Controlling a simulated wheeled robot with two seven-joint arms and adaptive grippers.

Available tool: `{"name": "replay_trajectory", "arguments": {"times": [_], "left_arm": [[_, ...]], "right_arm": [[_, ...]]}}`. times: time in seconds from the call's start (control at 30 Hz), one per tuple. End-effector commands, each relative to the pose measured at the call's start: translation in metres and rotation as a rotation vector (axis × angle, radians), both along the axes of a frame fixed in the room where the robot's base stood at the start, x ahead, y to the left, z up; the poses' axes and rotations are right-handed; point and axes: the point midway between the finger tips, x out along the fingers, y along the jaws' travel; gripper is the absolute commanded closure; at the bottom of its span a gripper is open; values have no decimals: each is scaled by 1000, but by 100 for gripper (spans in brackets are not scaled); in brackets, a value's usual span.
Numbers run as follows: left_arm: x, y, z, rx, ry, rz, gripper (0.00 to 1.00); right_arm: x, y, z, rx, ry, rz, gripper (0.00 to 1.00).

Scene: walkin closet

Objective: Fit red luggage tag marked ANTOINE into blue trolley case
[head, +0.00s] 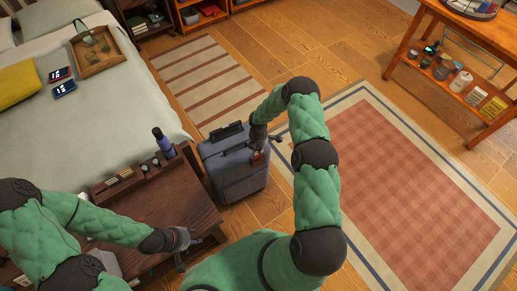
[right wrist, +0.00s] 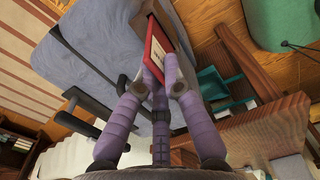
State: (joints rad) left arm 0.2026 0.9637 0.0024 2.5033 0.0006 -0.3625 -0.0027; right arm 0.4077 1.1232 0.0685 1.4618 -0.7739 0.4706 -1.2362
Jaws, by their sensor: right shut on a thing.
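The blue trolley case (head: 232,178) stands upright on the floor between the dark wooden table and the rug, with a black handle (head: 227,130) at its top. It fills the upper left of the right wrist view (right wrist: 100,45). My right gripper (head: 258,148) is over the case's right side. Its fingers (right wrist: 160,78) are shut on the red luggage tag (right wrist: 151,47), seen nearly edge-on, so its lettering cannot be read. I cannot tell whether the tag touches the case. My left gripper (head: 190,237) is low near the table's right end; its fingers are too small to judge.
The dark table (head: 160,205) carries a blue bottle (head: 163,142) and small items. A bed (head: 110,110) with a tray (head: 97,55) is at left. A red checked rug (head: 410,180) lies at right, a wooden shelf unit (head: 450,75) beyond it.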

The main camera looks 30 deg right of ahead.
Motion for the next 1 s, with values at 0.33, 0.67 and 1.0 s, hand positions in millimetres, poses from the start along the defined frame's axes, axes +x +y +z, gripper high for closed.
{"name": "replay_trajectory", "arguments": {"times": [0.33, 0.67, 1.0], "left_arm": [[0, 0, -6, 0, 0, 0, 60], [0, 0, -11, 0, 0, 0, 60], [0, 0, -16, 0, 0, 0, 60]], "right_arm": [[0, 0, -7, 0, -1, 0, 100], [0, 0, -12, 0, 0, 0, 100], [0, 0, -18, 0, 0, 0, 100]]}}
